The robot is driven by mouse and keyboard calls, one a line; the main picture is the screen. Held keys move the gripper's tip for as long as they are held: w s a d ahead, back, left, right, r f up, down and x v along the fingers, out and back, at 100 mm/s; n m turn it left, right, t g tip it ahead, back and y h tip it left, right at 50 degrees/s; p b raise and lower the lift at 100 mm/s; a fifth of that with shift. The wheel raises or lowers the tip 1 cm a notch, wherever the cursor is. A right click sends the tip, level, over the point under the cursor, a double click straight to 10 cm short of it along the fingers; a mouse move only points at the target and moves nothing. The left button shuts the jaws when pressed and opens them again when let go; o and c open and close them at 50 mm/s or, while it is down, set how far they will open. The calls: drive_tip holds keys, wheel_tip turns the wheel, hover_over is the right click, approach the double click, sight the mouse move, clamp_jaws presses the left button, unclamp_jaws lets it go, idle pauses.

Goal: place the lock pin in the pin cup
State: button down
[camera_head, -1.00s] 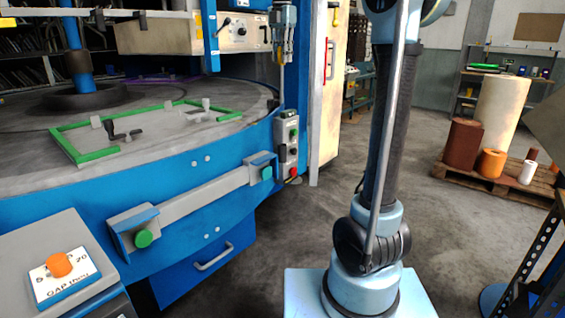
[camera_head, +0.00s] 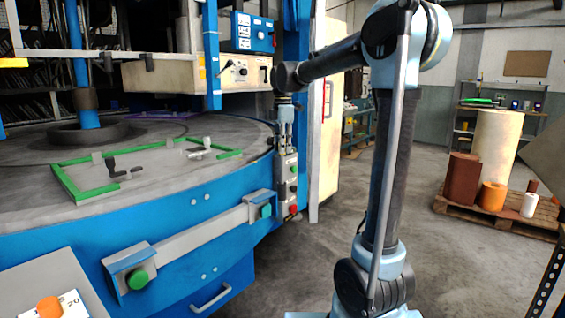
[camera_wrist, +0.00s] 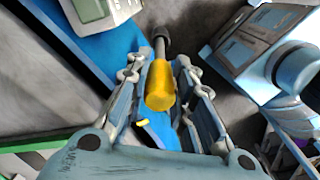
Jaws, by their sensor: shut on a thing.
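My gripper (camera_head: 285,140) points down at the right edge of the blue machine, just above the grey button box. In the wrist view my gripper (camera_wrist: 167,75) is shut on the lock pin (camera_wrist: 160,88), which has a yellow handle and a grey shaft pointing away from the fingers. A dark round end (camera_wrist: 160,34) shows at the shaft's far tip; I cannot tell whether it is part of the pin or the cup. I cannot make out the pin in the head view. I cannot identify the pin cup for certain in either view.
The button box (camera_head: 287,187) hangs on the machine's edge below my gripper. The round table (camera_head: 120,198) carries a green frame (camera_head: 80,196) with clamps. A pallet (camera_head: 460,208) with several cylinders stands at the right. The floor between is clear.

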sight(283, 156)
drive_tip(key=shift+f, duration=2.3)
drive_tip(key=c, duration=1.4)
unclamp_jaws()
